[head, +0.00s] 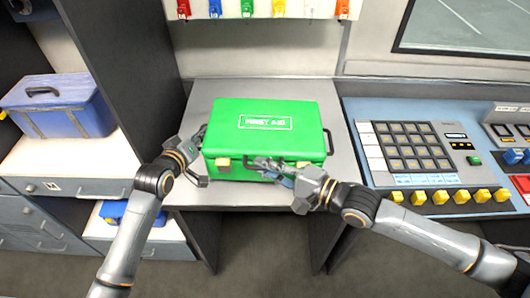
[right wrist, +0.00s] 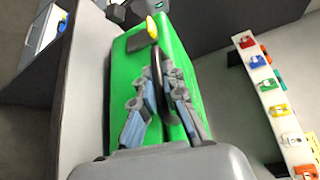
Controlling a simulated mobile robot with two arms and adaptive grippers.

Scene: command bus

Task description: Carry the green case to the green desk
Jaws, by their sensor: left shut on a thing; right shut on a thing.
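The green case (head: 268,112), marked FIRST AID on its lid, is on or just above a grey desk top (head: 345,187); I cannot tell if it touches. My left gripper (head: 202,152) is shut at the case's front left corner; what it grips is partly hidden. My right gripper (head: 272,168) is shut on the case's front. In the right wrist view, the fingers (right wrist: 157,108) close around the dark handle (right wrist: 157,66) of the green case (right wrist: 122,75). No green desk top shows.
A control panel with buttons (head: 410,147) stands right of the desk. A blue box (head: 62,108) sits on a white-topped cabinet at left. Coloured key tags (head: 247,8) hang on the wall rack behind. Dark side panels flank the open space under the desk.

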